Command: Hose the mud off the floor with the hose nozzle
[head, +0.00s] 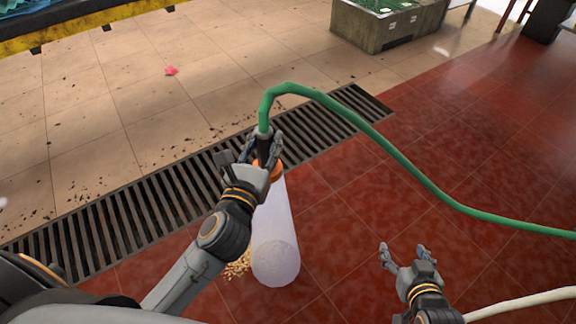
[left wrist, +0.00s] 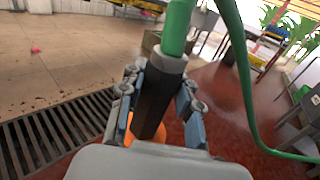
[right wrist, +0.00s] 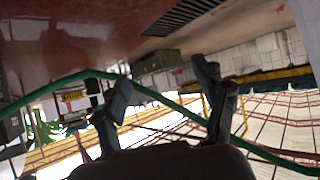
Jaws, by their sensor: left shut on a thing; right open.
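My left gripper (head: 262,160) is shut on the hose nozzle, whose black body (left wrist: 153,100) and orange tip (head: 274,172) show between the fingers. The green hose (head: 395,147) runs from the nozzle's back end up and away to the right. A whitish, see-through cone of spray (head: 276,235) spreads from the orange tip down to the red floor. Dark mud specks (head: 60,140) lie scattered over the beige tiled floor (head: 150,105) beyond the drain. My right gripper (head: 408,252) is open and empty above the red floor; its spread fingers also show in the right wrist view (right wrist: 170,105).
A long drain grate (head: 130,215) divides beige tiles from the red floor (head: 350,210). Tan crumbs (head: 238,266) lie beside the spray. A pink scrap (head: 171,71) lies on the beige tiles. A greenish box (head: 385,25) stands at the back; a pale hose (head: 520,302) is at lower right.

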